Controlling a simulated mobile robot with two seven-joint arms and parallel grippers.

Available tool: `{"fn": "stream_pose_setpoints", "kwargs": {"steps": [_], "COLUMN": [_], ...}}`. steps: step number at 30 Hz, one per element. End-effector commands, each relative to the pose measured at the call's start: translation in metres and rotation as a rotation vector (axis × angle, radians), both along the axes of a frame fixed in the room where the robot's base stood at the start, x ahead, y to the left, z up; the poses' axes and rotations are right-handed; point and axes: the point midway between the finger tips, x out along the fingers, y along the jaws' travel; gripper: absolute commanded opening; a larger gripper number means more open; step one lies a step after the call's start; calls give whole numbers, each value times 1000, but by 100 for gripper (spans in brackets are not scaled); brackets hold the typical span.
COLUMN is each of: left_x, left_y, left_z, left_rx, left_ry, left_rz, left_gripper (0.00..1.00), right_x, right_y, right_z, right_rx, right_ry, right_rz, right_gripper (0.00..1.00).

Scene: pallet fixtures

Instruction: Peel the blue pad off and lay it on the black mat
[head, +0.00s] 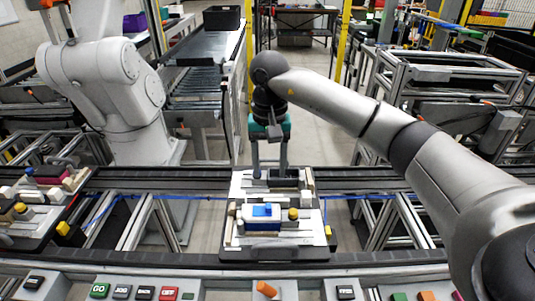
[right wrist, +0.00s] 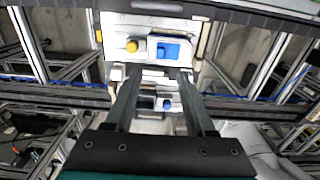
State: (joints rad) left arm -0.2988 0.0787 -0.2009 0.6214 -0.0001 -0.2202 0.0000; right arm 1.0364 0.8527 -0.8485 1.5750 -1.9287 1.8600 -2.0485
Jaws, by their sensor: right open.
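The blue pad (head: 265,210) lies on a white block near the front of the middle pallet (head: 233,236). The blue pad also shows in the right wrist view (right wrist: 174,50), beyond the fingertips. A dark patch (head: 286,183) at the back of the pallet may be the black mat; it is partly hidden by my finger, and I cannot tell for sure. My right gripper (head: 270,170) is open and empty, pointing down over the back part of the pallet, behind the blue pad and apart from it. In the right wrist view its fingers (right wrist: 160,105) stand wide apart. My left gripper is not in view.
Another loaded pallet (head: 40,235) is at the left. A button panel (head: 215,289) runs along the front, and a white robot arm (head: 105,75) stands behind left.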

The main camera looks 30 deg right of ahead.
Motion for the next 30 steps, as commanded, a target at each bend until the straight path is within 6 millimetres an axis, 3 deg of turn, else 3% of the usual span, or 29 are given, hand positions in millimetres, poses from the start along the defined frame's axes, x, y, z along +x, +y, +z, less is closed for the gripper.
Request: {"fn": "stream_pose_setpoints", "kwargs": {"steps": [9, 15, 21, 30], "left_x": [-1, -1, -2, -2], "left_y": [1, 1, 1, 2], "left_z": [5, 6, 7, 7], "left_rx": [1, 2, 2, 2], "left_ry": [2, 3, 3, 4], "left_rz": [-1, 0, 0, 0], "left_gripper": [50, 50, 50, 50], "right_x": [-1, -1, 0, 0], "right_y": [2, 2, 2, 1], "right_z": [-66, -99, -116, -119], "right_rx": [3, 5, 4, 4], "right_ry": [5, 2, 0, -1], "right_rz": [0, -1, 0, 0], "right_gripper": [55, 55, 55, 55]}}
